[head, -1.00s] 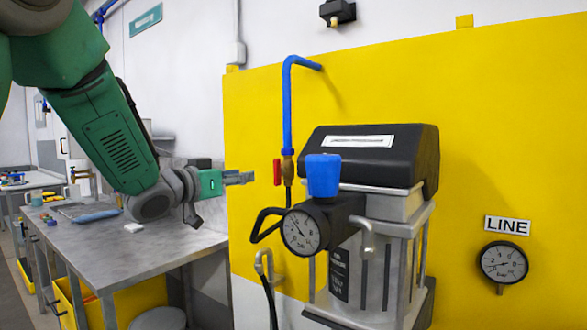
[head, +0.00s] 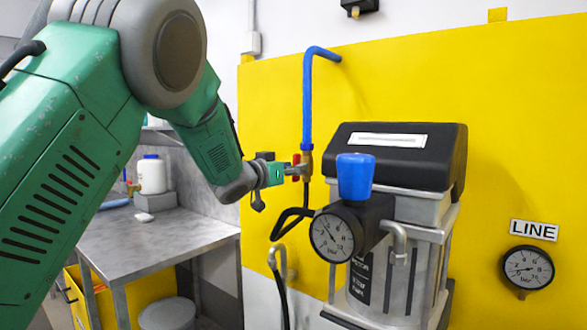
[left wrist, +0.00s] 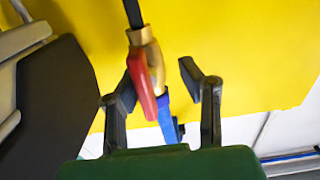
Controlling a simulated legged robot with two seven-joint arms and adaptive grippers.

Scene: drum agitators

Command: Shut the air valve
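The air valve has a brass body (head: 306,166) below the blue pipe (head: 308,100) on the yellow panel. Its red handle (head: 296,166) is partly covered by my left gripper (head: 290,172) in the head view. In the left wrist view the red handle (left wrist: 141,85) and brass body (left wrist: 150,52) show clearly. There the left gripper (left wrist: 163,72) is open, its two fingers apart. The handle lies between or just beyond the fingers, close to the left-hand finger; I cannot tell whether they touch. My right gripper is not in view.
A black-and-silver unit with a blue knob (head: 356,176) and gauge (head: 332,236) stands right of the valve. A black hose hangs below. A grey table (head: 150,245) with a white jar (head: 152,175) is at left. The LINE gauge (head: 527,268) is at far right.

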